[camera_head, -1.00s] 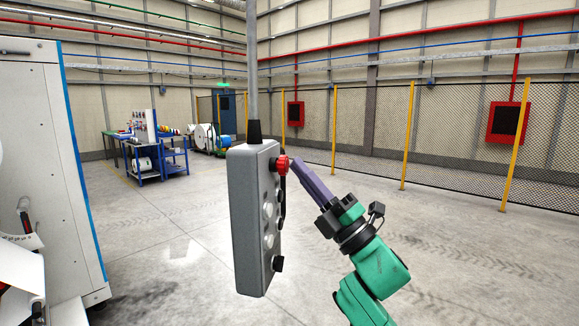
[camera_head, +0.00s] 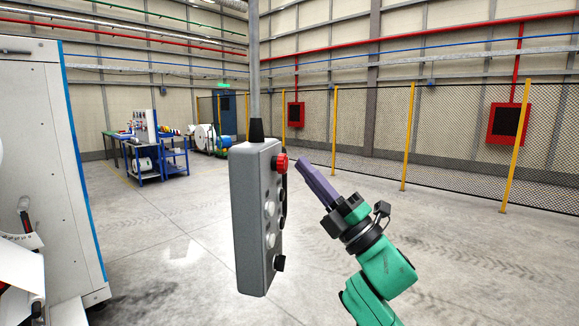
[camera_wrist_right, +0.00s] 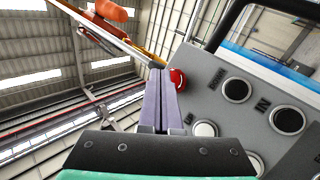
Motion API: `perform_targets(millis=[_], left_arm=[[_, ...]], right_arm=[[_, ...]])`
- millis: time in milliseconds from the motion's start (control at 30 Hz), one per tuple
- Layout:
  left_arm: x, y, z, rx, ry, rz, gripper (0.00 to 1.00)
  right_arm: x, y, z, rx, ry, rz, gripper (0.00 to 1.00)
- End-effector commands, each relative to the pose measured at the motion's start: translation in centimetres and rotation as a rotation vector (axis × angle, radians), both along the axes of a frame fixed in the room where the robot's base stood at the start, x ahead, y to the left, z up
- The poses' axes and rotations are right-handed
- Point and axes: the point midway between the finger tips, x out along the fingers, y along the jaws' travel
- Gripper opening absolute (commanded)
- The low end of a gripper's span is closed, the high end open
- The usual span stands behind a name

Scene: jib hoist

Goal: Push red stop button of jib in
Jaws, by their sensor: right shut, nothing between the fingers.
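The grey jib pendant (camera_head: 252,215) hangs upright from its pole in the middle of the head view. Its red stop button (camera_head: 281,163) is near the top of the button face, and it also shows in the right wrist view (camera_wrist_right: 178,80). My right gripper (camera_head: 302,160) is shut and empty. Its purple fingertips are a small gap to the right of the red button in the head view. In the right wrist view the shut fingers (camera_wrist_right: 155,72) point up just left of the button. My left gripper is not in view.
Pale and dark buttons (camera_head: 270,209) run down the pendant below the red one. A large white cabinet (camera_head: 40,150) stands at the left. A yellow-posted mesh fence (camera_head: 408,135) is far behind. The floor around the pendant is open.

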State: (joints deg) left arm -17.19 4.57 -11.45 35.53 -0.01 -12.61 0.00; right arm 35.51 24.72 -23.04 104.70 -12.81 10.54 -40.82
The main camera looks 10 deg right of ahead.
Motion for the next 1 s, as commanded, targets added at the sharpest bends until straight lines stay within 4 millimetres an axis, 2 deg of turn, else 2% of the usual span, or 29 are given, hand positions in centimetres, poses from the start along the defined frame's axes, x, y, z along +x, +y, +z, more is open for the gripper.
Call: perform_targets(millis=[367,800,1000], left_arm=[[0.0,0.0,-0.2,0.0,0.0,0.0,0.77],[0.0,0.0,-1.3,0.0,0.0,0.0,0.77],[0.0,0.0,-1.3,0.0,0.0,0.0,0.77]], right_arm=[[-0.2,-0.5,-0.1,-0.001,-0.001,-0.001,0.0],[-1.8,-4.5,-0.2,-0.002,-0.001,-0.003,0.0],[-2.0,-4.9,0.0,0.0,0.0,0.0,0.0]])
